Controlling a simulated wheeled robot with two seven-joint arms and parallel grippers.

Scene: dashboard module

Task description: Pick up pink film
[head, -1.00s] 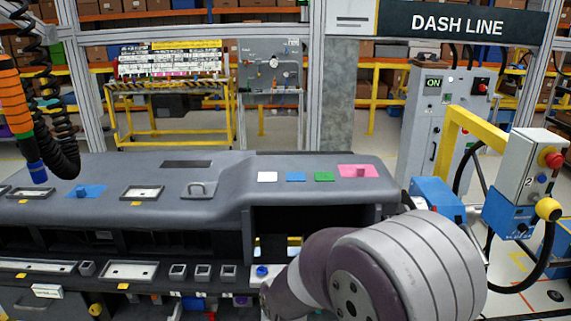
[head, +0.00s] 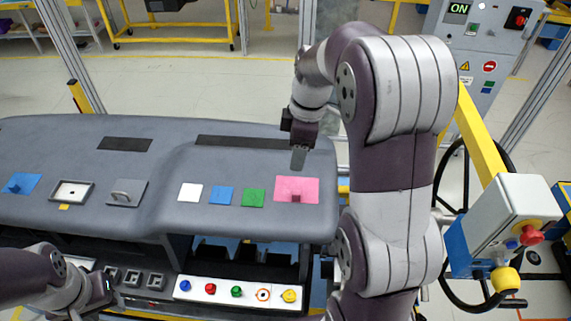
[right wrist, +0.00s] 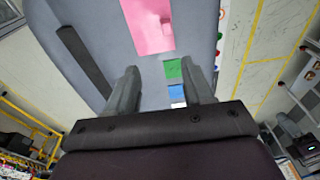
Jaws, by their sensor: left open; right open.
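The pink film (head: 284,186) lies flat at the right end of the grey dashboard top, with a small raised darker pink tab near its front edge. My right gripper (head: 299,160) reaches down over the dashboard just behind the film and is apart from it. In the right wrist view the two fingers of the right gripper (right wrist: 163,74) are spread with nothing between them, and the pink film (right wrist: 147,25) lies beyond their tips. My left gripper (head: 108,284) is low at the left, by the dashboard's front; its fingers are small and hard to make out.
White (head: 190,192), blue (head: 221,196) and green (head: 252,198) films lie in a row left of the pink one. A button panel (head: 236,291) sits below. A control box (head: 500,220) on a yellow post stands at right.

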